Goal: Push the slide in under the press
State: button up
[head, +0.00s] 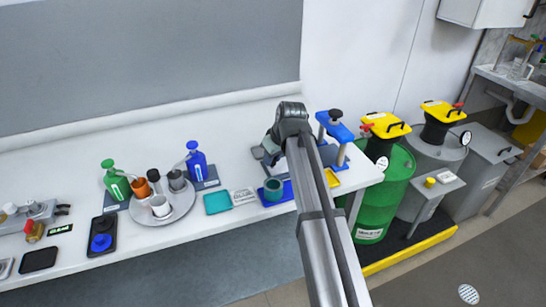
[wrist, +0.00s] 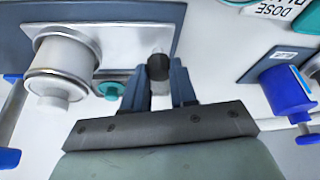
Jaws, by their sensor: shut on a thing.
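My gripper (wrist: 158,88) is shut on a small dark knob (wrist: 159,66) in the wrist view. The knob sits on a grey metal plate, which looks like the slide (wrist: 130,36). A pale metal cup-like cylinder (wrist: 62,68) is at the left on this plate. In the head view my arm hides most of the slide, and the fingertips cannot be seen. How far the slide reaches under the press cannot be told.
A teal cup (head: 273,186) on a blue base, a teal tray (head: 217,202) and a yellow tray (head: 331,177) are near the bench front. A round tray (head: 176,210) with cups stands left. A green drum (head: 375,205) is beyond the right end.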

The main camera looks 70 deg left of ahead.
grip_shut()
jog(key=shift+w, duration=0.1)
jog(key=w, duration=1.1)
jog(key=shift+w, duration=0.15)
jog(key=o, duration=0.5)
grip_release()
jog(key=shift+w, duration=0.15)
jog(key=o, duration=0.3)
jog(key=v, duration=1.3)
jog(key=shift+r, duration=0.4)
